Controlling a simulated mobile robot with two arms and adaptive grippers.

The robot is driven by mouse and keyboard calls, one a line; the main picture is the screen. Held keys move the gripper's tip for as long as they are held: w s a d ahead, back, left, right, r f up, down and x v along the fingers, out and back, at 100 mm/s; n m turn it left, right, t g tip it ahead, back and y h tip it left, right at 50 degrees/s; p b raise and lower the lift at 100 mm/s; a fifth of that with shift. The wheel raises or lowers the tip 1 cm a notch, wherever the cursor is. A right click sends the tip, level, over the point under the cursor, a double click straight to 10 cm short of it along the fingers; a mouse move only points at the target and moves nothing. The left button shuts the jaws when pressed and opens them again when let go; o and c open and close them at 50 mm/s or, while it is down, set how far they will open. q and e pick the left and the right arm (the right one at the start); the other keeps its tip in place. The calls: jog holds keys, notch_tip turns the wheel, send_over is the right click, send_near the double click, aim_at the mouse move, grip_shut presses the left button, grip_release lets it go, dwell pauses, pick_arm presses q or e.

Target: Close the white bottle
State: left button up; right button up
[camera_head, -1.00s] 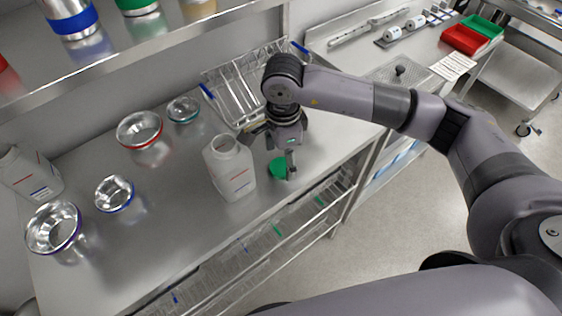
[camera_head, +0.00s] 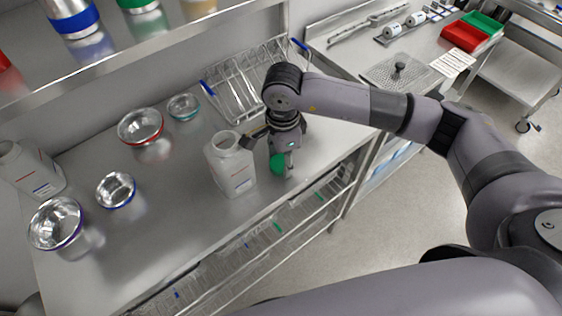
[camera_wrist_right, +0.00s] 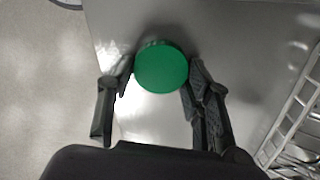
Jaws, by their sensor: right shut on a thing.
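The white bottle (camera_head: 233,172) stands upright and open on the steel bench, with its round mouth bare. A green cap (camera_head: 278,165) is just right of the bottle, partly hidden by my right gripper (camera_head: 277,163). In the right wrist view the green cap (camera_wrist_right: 161,68) sits between the two fingers of my right gripper (camera_wrist_right: 160,78), which are shut on its sides. I cannot tell for sure whether the cap touches the bench. My left gripper is not in view.
A second white bottle (camera_head: 33,168) stands at the far left. Several metal bowls (camera_head: 140,125) are on the bench left of the white bottle. A wire rack (camera_head: 245,88) is behind my right gripper. A shelf (camera_head: 150,45) overhangs the back left.

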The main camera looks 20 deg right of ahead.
jog(key=shift+c, duration=0.5)
jog(key=shift+r, duration=0.6)
notch_tip(320, 180, up, 19)
jog(key=b, duration=0.3)
jog(key=shift+b, duration=0.35)
jog(key=shift+f, duration=0.1)
jog(key=n, duration=1.7)
send_over(282, 162)
jog(key=s+d, duration=0.4)
jog(key=d, duration=0.2)
notch_tip(282, 162, down, 9)
jog(key=shift+s+a+f, duration=0.1)
jog(key=shift+s+a, duration=0.05)
jog(key=shift+a, duration=0.1)
